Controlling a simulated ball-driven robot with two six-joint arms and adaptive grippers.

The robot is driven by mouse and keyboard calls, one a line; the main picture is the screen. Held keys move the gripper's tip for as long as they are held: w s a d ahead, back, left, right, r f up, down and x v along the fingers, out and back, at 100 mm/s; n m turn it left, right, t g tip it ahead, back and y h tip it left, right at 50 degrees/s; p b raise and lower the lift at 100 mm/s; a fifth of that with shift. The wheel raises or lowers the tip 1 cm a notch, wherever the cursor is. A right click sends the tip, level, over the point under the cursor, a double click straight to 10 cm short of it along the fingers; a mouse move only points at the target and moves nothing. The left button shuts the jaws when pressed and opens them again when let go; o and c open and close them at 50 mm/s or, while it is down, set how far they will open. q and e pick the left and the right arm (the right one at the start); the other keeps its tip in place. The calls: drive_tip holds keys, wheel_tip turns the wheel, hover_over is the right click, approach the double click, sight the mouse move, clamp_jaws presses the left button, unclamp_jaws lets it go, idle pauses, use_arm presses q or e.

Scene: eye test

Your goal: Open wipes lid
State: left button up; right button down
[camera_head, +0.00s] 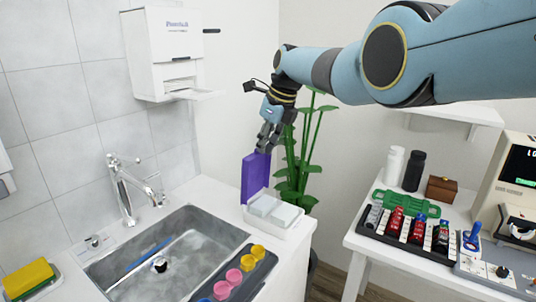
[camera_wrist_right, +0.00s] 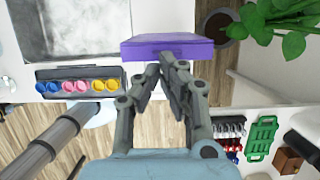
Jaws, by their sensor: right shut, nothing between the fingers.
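A white wipes box (camera_head: 275,225) stands at the right end of the sink counter, with two pale blocks showing in its open top. A purple lid-like panel (camera_head: 255,180) stands upright at its back left edge; whether it is hinged there I cannot tell. My right gripper (camera_head: 264,146) is shut and empty, pointing down at the top of the panel. In the right wrist view the purple panel (camera_wrist_right: 175,46) lies just beyond my right fingertips (camera_wrist_right: 166,64); I cannot tell whether they touch it. My left gripper is not in view.
A steel sink (camera_head: 170,255) with a tap (camera_head: 130,190) lies left of the box. A rack of coloured cups (camera_head: 235,280) is in front. A green plant (camera_head: 300,165) stands behind. A white table (camera_head: 365,245) with bottles and instruments is at right, across a gap.

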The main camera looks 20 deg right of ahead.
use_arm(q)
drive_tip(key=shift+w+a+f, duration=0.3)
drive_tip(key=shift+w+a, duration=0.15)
use_arm(e)
drive_tip(key=shift+w+a+r, duration=0.15)
drive_tip(key=shift+w+a, duration=0.2)
drive_tip(key=shift+w, duration=0.15)
drive_tip(key=shift+r, duration=0.1)
